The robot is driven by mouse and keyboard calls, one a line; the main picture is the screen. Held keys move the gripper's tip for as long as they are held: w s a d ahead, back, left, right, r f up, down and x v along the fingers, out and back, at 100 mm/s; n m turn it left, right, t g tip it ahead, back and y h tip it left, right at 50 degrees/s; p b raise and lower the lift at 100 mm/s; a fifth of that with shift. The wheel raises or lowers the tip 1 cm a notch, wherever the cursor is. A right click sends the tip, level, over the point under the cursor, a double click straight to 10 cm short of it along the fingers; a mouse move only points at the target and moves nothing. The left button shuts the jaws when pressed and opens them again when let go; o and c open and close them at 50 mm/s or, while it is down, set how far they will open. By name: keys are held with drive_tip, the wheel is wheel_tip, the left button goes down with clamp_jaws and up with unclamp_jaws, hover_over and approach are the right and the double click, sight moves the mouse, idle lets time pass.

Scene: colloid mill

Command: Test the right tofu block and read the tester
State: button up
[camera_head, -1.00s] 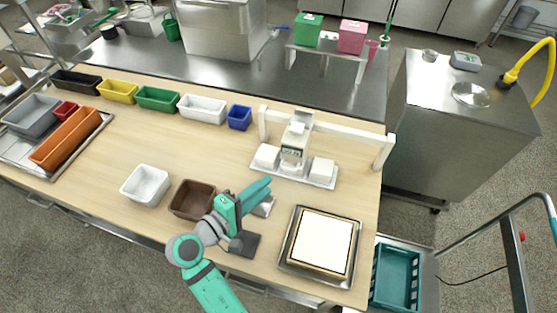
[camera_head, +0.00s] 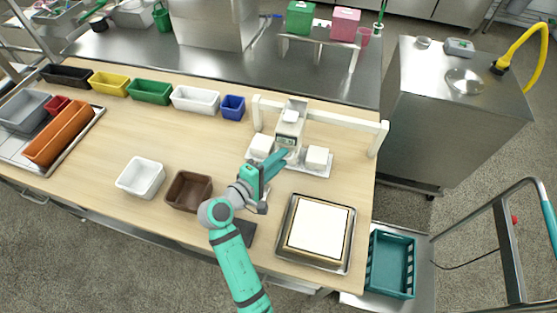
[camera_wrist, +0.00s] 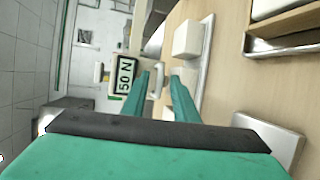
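The tester (camera_head: 289,128) is a white and grey device standing over a pale tray (camera_head: 318,170) under a white frame. The right tofu block (camera_head: 317,156) is white and sits on the tray right of the tester; it also shows in the wrist view (camera_wrist: 188,38). The left tofu block (camera_head: 261,145) sits on the tray's left end. My gripper (camera_head: 284,155) is in front of the tester's lower part. In the wrist view my gripper (camera_wrist: 162,78) has its fingers apart, with a pale handle (camera_wrist: 158,82) between or beyond them. A "50 N" panel (camera_wrist: 125,75) shows beside them.
A framed tray with a large white slab (camera_head: 319,229) lies at the front right. A brown bin (camera_head: 188,191) and a white bin (camera_head: 141,177) stand at the left of my arm. A white frame post (camera_head: 378,139) rises right of the tray. The middle left of the table is clear.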

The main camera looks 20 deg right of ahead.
drive_tip(key=shift+c, duration=0.4)
clamp_jaws()
idle(0.9)
